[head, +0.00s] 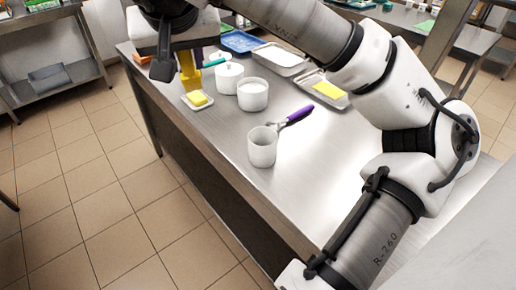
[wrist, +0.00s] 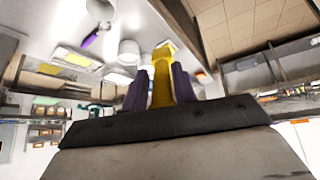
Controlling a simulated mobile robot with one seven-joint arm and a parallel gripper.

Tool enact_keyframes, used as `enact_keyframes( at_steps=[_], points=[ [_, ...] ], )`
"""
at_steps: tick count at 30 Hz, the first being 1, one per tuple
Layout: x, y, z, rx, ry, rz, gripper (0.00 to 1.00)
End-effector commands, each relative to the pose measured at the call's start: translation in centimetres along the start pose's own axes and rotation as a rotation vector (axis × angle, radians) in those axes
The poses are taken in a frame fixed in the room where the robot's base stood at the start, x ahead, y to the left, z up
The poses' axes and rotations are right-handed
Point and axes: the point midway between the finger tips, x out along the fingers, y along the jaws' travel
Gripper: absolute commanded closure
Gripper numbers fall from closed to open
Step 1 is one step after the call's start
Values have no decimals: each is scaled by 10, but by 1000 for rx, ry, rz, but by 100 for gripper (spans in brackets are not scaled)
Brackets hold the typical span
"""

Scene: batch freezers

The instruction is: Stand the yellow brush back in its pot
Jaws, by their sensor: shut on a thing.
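My gripper (head: 186,66) is at the back left of the steel counter, shut on the yellow brush (head: 189,79). In the wrist view the yellow brush (wrist: 162,82) stands between the two purple fingers. The brush points down above a small white dish (head: 190,106) holding a yellow block (head: 197,98); whether they touch is unclear. Three white pots stand to the right: a near one (head: 262,149) that looks empty, a middle one (head: 252,98) with white inside, and a back one (head: 229,80) with a pale top. I cannot tell which is the brush's pot.
A purple-handled tool (head: 297,115) lies on the counter beside the near pot. Behind are a blue tray (head: 240,41), a tray with white contents (head: 279,57) and a tray with a yellow slab (head: 329,90).

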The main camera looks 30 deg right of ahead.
Motion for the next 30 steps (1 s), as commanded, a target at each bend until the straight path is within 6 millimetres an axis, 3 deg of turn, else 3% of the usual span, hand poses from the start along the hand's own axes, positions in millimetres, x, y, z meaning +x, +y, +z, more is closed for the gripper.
enact_keyframes(
  at_steps=[1,6,12,16,19,30],
  points=[
    [-8,24,-17,45,-4,27,95],
    [-12,87,-44,145,-10,103,95],
    [-15,134,-56,211,-16,160,95],
    [-11,145,-54,226,-20,172,95],
    [3,146,-45,227,-20,174,95],
    [88,141,13,226,-20,171,95]
  ],
)
